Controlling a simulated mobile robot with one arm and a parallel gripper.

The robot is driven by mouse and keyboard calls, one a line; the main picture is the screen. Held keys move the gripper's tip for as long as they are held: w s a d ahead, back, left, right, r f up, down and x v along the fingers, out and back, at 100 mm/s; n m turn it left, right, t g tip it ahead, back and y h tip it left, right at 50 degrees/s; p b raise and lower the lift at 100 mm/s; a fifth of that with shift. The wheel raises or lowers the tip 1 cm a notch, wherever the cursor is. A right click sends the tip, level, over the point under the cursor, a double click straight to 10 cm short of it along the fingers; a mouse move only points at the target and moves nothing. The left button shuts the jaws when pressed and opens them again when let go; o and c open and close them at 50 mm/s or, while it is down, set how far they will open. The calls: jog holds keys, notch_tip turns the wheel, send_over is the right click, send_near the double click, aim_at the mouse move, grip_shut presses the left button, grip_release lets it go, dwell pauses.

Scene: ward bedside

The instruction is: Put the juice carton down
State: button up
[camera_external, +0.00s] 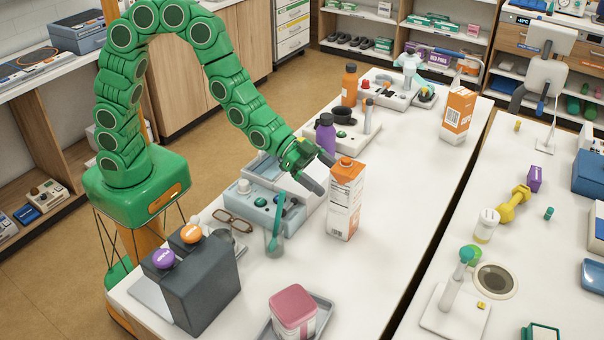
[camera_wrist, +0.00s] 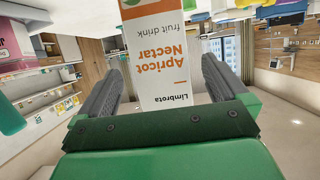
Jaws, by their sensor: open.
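The juice carton (camera_external: 344,208), white with an orange top, stands upright on the white table just right of my gripper (camera_external: 327,176). In the wrist view the carton (camera_wrist: 162,72) shows upside down, with the words "Apricot Nectar" on its face. There my gripper (camera_wrist: 158,78) is open, with one dark finger on each side of the carton's face and a gap beside it. In the outside view the fingers are by the carton's upper left side. Whether a finger touches it cannot be told. The carton's far side is hidden.
A purple bottle (camera_external: 325,134) stands close behind the carton, and a clear cup with a teal stick (camera_external: 275,238) to its left. A pink-lidded tub (camera_external: 293,308) is in front. Another orange carton (camera_external: 458,114) stands farther back. The table right of the carton is clear.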

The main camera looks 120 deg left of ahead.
jog(key=shift+v, duration=2.6)
